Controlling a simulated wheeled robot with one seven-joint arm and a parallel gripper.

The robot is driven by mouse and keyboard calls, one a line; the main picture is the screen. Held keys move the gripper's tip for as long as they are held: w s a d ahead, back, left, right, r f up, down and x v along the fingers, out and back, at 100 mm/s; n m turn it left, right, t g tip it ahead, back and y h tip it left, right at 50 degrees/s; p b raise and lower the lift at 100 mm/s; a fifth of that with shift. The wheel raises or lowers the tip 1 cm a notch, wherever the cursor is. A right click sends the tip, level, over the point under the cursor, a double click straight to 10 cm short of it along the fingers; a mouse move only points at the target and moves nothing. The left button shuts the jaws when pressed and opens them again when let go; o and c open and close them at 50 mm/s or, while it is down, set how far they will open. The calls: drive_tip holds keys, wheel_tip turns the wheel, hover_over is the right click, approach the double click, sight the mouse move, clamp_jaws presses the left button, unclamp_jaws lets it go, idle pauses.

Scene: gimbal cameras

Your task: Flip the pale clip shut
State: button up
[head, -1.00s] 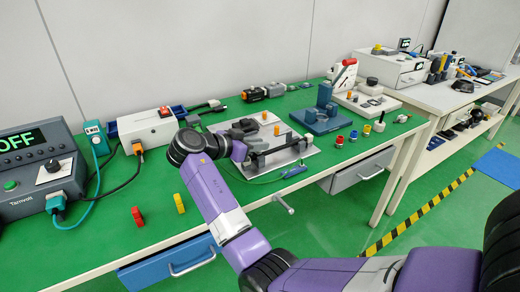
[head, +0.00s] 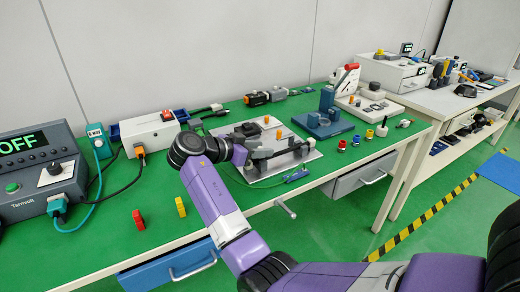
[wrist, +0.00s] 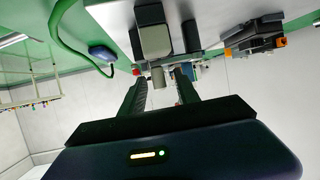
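The white board (head: 262,174) lies on the green bench in the head view, with dark fixtures and orange pegs on it. My gripper (head: 262,160) is low over its near side, and the arm partly hides it. In the wrist view my gripper (wrist: 162,88) has its two dark fingers apart with a gap between them. Beyond the fingertips is a pale grey block with a dark part (wrist: 154,38). A small pale piece (wrist: 158,76) shows in line with the gap. I cannot tell which piece is the pale clip, nor whether anything touches the fingers.
A blue fixture (head: 322,127) stands right of the board. Red (head: 138,220) and yellow (head: 181,207) pieces stand left.

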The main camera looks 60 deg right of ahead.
drive_tip(key=v, duration=0.7)
drive_tip(key=shift+a, duration=0.35)
